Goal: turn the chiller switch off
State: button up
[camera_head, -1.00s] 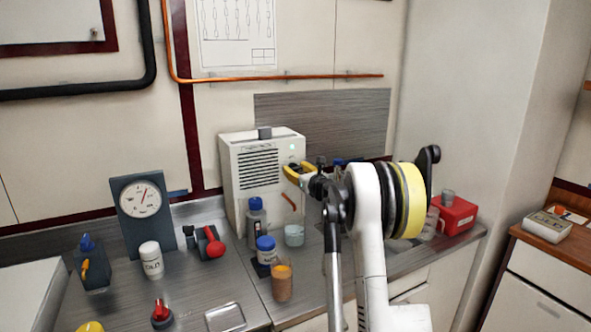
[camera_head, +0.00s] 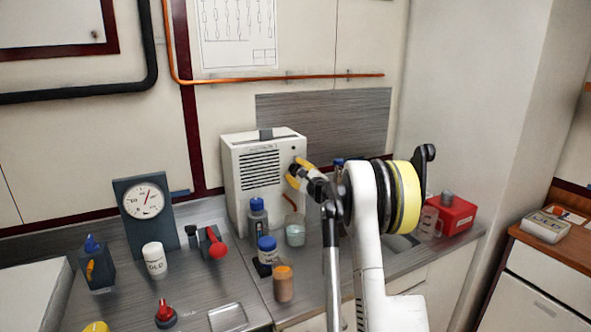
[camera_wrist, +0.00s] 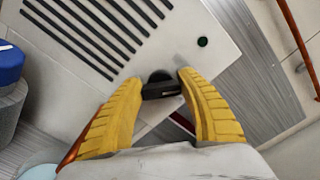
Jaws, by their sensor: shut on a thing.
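The chiller (camera_head: 262,175) is a white box with dark slots in its front, standing against the back wall. In the wrist view its front (camera_wrist: 150,35) lies across the top, tilted. A black switch (camera_wrist: 160,88) sits between the two yellow fingers of my gripper (camera_wrist: 162,85), which are shut on it. Above and right of the switch is a small round lamp (camera_wrist: 202,42), dark green and unlit. In the head view my gripper (camera_head: 298,170) is at the chiller's right front side and hides the switch.
A blue-capped grey bottle (camera_head: 257,218), a blue-lidded jar (camera_head: 267,252) and a beaker (camera_head: 295,233) stand close in front of the chiller. A reddish tube (camera_head: 290,203) shows on its front. A red box (camera_head: 455,216) lies farther right.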

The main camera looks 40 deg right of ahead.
jog(key=n, duration=0.3)
jog(key=shift+n, duration=0.3)
jog(key=shift+f+n+p, duration=0.15)
jog(key=shift+n+p, duration=0.25)
jog(key=shift+n, duration=1.4)
jog(key=o, duration=1.2)
jog(key=shift+c, duration=0.2)
jog(key=v, duration=1.2)
jog(key=shift+f, duration=0.1)
